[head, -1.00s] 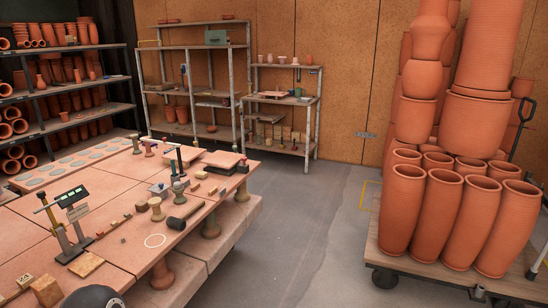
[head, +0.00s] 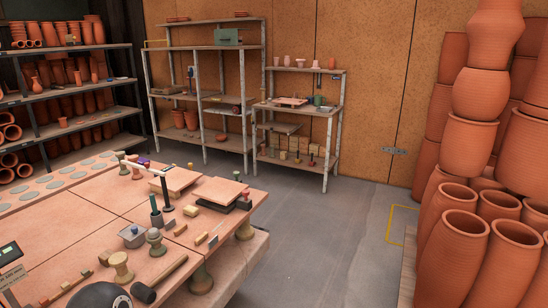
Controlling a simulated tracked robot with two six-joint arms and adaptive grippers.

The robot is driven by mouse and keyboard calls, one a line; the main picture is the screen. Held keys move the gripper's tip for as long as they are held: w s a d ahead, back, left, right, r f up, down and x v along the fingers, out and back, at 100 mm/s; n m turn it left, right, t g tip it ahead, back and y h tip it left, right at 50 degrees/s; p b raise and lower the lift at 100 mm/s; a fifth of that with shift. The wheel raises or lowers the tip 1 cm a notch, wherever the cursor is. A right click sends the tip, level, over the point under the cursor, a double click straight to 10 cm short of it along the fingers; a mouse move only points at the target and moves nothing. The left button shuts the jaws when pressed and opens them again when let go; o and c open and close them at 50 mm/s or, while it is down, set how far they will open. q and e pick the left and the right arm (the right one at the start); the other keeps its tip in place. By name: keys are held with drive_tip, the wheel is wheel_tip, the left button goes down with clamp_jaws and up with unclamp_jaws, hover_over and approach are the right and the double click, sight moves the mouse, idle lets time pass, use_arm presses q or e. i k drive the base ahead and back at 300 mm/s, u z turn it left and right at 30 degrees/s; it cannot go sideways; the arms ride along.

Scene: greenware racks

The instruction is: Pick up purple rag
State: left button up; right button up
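A small purple patch (head: 144,161) shows at the far end of the work table, among small stamps and tools. It may be the purple rag, but it is too small and partly covered to tell. Neither of my grippers is in the head view, so I cannot see their state or distance from it.
The tiled work table (head: 90,225) fills the lower left, with stamps, a mallet (head: 158,280) and boards on it. Stacked terracotta pots (head: 452,250) stand close on the right. Metal racks (head: 247,130) line the back. Bare grey floor (head: 320,230) lies between table and pots.

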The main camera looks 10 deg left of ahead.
sight(142, 161)
drive_tip(key=z, duration=0.05)
drive_tip(key=i, duration=5.8)
drive_tip(key=u, duration=1.85)
drive_tip(key=i, duration=0.4)
drive_tip(key=z, duration=0.15)
